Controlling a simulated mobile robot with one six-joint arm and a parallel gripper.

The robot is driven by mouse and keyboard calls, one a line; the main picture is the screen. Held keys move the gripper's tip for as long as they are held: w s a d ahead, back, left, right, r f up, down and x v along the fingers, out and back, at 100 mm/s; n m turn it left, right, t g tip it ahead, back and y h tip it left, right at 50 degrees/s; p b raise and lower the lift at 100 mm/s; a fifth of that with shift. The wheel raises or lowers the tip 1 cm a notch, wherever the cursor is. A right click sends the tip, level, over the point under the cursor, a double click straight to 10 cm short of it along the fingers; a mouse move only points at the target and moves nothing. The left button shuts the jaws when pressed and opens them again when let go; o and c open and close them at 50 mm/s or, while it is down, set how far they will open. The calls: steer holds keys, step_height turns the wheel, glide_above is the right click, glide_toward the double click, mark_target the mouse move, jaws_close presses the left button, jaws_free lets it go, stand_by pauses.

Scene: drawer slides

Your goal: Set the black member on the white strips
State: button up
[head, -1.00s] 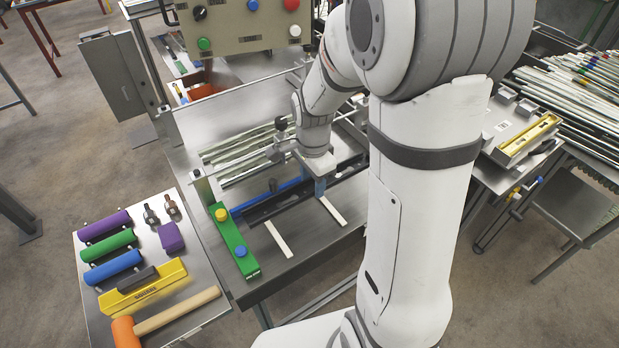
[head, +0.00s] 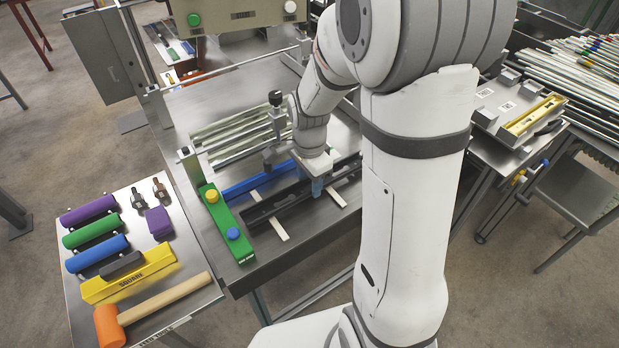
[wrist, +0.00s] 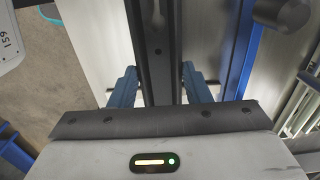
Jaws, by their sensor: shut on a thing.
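The black member (head: 268,207) is a long dark rail that lies across the two white strips on the steel bench. One strip's front end (head: 279,229) and the other's (head: 336,197) stick out from under its near side. I cannot tell whether it touches the strips or hangs just above them. My gripper (head: 317,187) is over the member, right of its middle, partly hidden by my arm. In the wrist view the blue fingers of my gripper (wrist: 160,92) close on both sides of the black member (wrist: 157,45).
A green block (head: 226,222) with yellow and blue knobs stands at the member's left end. A blue bar (head: 244,187) lies behind, roughly parallel. A clamp post (head: 276,110) rises behind the gripper. A side table (head: 190,271) holds rollers, a yellow square and a mallet.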

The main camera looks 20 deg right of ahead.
mark_target(309, 188)
steer(key=shift+f+b, duration=0.55)
steer(key=o, duration=0.9)
steer(key=o, duration=0.6)
steer(key=shift+c, duration=0.2)
steer(key=c, duration=0.5)
steer(key=shift+r+p, duration=1.9)
steer(key=shift+r, duration=0.65)
